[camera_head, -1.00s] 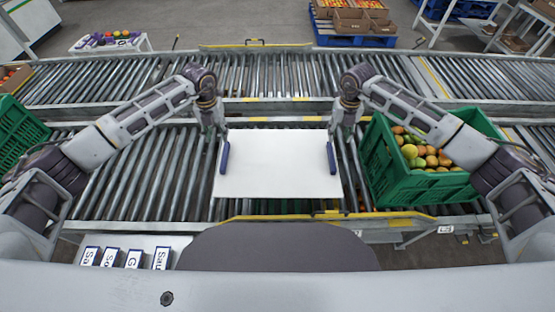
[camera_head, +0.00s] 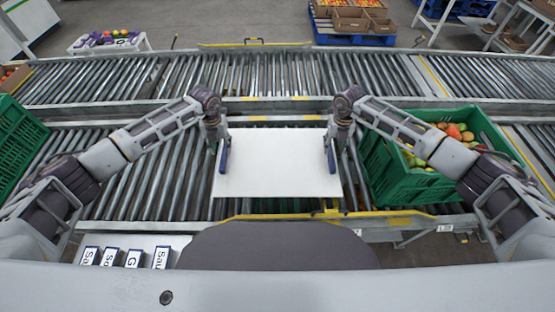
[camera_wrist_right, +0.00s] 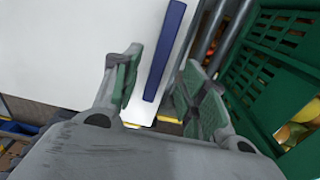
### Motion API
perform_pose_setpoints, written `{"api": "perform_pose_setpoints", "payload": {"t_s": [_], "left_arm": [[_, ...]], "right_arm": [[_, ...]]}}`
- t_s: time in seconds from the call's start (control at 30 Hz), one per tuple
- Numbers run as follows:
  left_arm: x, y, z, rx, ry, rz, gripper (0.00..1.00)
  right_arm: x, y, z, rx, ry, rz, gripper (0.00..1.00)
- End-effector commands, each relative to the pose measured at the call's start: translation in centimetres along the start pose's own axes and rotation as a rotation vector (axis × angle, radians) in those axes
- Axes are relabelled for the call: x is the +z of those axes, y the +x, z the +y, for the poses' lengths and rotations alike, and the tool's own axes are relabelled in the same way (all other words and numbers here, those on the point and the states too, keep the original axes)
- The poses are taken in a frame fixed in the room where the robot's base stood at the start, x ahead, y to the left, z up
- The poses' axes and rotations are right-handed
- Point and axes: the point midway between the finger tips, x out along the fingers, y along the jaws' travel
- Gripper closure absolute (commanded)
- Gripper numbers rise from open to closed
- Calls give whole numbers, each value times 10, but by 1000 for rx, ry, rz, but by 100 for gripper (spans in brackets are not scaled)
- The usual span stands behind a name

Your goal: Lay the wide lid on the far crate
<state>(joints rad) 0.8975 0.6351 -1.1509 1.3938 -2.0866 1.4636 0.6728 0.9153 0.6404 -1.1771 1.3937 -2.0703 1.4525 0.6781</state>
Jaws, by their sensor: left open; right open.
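The wide lid (camera_head: 278,165) is a white rectangular panel with a blue grip strip on its left side and another on its right. It lies on the near roller conveyor in front of me. My left gripper (camera_head: 219,150) is open at the left strip and partly covers it. My right gripper (camera_head: 332,150) is open at the right strip. In the right wrist view its fingers stand apart with the blue strip (camera_wrist_right: 165,50) between them. A green crate (camera_head: 408,185) of red, orange and yellow-green fruit stands right of the lid, partly hidden by my right arm.
Another green crate (camera_head: 18,140) is cut off at the left edge. A second roller conveyor (camera_head: 290,75) runs behind the near one, mostly bare. Labelled blocks (camera_head: 125,258) sit at the front left. The crate wall (camera_wrist_right: 275,75) is close beside my right gripper.

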Motion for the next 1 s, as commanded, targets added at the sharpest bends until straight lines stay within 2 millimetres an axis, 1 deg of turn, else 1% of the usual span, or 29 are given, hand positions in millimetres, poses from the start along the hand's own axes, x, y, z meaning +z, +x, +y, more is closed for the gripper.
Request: {"api": "perform_pose_setpoints", "payload": {"t_s": [0.03,0.3,0.5,0.7,0.97,1.0], "left_arm": [[0,7,0,1,-1,2,57],[0,38,0,0,-1,1,57],[0,54,0,0,0,-1,57],[0,61,0,1,0,-1,57],[0,61,0,1,0,-1,57],[0,61,0,1,0,-1,62]], "right_arm": [[-1,7,0,-1,1,2,57],[0,39,0,0,1,2,57],[0,55,0,0,1,1,57],[0,61,0,0,1,0,57],[0,61,0,0,1,0,57],[0,61,0,0,1,0,62]]}}
